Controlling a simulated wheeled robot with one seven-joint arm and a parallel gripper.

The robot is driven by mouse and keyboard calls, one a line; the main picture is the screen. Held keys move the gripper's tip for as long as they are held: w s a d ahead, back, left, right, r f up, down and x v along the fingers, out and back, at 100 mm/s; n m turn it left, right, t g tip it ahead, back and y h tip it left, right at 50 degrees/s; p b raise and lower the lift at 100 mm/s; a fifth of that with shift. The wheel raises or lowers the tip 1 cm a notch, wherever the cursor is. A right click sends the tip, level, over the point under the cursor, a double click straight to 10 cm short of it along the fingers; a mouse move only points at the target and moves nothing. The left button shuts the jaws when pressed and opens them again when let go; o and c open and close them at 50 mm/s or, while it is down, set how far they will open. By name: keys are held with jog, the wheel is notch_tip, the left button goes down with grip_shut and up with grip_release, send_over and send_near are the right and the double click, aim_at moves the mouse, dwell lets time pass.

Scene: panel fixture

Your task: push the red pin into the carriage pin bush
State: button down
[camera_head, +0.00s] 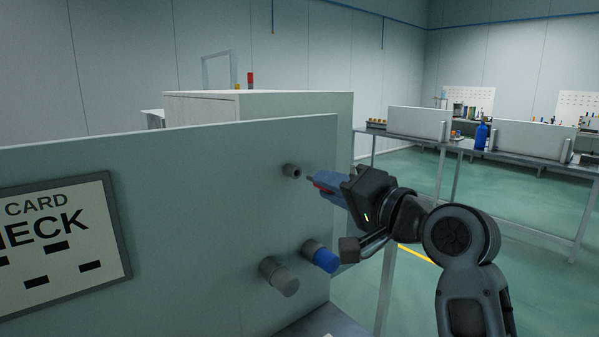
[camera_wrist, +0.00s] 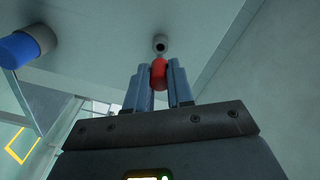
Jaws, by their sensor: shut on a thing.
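The red pin (camera_wrist: 159,75) is held between the two blue fingers of my gripper (camera_wrist: 161,86) in the wrist view. In the head view only a bit of the red pin (camera_head: 319,185) shows at the fingers of my gripper (camera_head: 325,186), and a dark tip sticks out toward the panel. The carriage pin bush (camera_head: 292,170) is a small grey ring with a dark hole on the panel. In the wrist view the bush (camera_wrist: 160,43) lies just beyond the pin, nearly in line with it. A gap shows between pin and bush in the head view.
Below the bush, a blue-capped cylinder (camera_head: 323,256) and a grey knob (camera_head: 279,277) stick out of the panel (camera_head: 220,200). The blue one also shows at the wrist view's upper left (camera_wrist: 22,48).

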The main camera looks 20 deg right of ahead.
jog(key=v, duration=0.3)
jog(key=shift+s, duration=0.15)
dwell(0.3)
jog(key=c, duration=1.6)
grip_release()
grip_shut()
